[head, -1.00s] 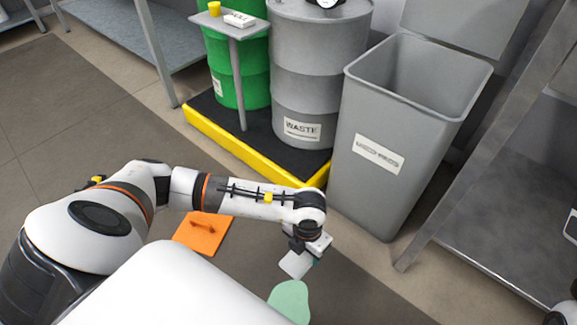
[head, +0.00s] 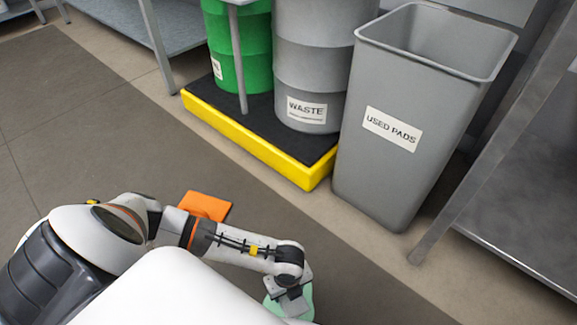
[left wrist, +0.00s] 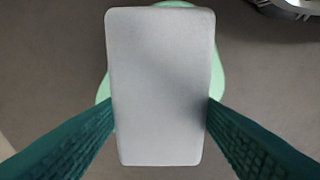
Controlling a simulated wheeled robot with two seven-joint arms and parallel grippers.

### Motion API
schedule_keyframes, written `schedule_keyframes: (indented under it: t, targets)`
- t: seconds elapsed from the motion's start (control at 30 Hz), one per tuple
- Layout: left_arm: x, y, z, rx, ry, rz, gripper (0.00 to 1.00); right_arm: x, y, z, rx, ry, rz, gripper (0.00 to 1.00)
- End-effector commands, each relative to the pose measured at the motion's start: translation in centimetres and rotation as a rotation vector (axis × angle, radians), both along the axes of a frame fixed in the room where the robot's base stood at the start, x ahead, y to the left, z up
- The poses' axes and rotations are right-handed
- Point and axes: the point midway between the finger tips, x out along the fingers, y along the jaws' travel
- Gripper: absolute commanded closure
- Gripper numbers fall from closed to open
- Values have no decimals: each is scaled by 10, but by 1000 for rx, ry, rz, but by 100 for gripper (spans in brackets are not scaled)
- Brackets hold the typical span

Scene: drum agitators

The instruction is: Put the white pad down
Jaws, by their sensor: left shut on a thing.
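The white pad (left wrist: 160,90) is a light grey-white rounded rectangle between the teal fingers of my left gripper (left wrist: 160,118) in the left wrist view. The fingers press on its two long edges. Behind it, a pale green patch (left wrist: 217,78) on the floor shows around its sides. In the head view my left gripper (head: 290,303) is low over the green patch (head: 272,309), and it hides most of the pad there. I cannot tell whether the pad touches the floor. My right gripper is not in view.
A grey bin (head: 380,185) labelled USED PADS stands at the right. A waste drum (head: 312,75) and a green drum (head: 240,60) stand on a yellow-edged platform (head: 250,142). An orange piece (head: 206,205) lies on the floor behind my arm. A metal shelf (head: 535,225) is at far right.

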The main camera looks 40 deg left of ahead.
Motion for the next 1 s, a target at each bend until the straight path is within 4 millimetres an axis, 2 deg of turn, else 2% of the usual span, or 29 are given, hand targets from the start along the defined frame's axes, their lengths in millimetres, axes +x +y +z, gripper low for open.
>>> schedule_keyframes:
  t: [0.03, 0.17, 0.27, 0.4, 0.8, 0.83, 0.93, 1.0]
  targets:
    - [0, 0, -9, 0, -1, -1, 63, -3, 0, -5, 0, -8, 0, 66]
    - [0, 0, -15, -1, 0, -1, 63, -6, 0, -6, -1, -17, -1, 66]
    - [0, 0, -28, 0, 1, -1, 63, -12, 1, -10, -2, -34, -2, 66]
    - [0, 0, -48, -1, 0, -2, 63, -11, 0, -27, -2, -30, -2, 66]
    - [0, -1, -50, -1, 2, -1, 63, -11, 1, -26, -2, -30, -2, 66]
    - [0, -1, -50, -1, 2, -2, 39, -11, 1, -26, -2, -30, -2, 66]
    - [0, -1, -49, -1, 0, -2, 22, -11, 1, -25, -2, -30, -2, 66]
    - [0, -1, -49, -1, 0, -2, 20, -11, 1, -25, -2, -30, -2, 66]
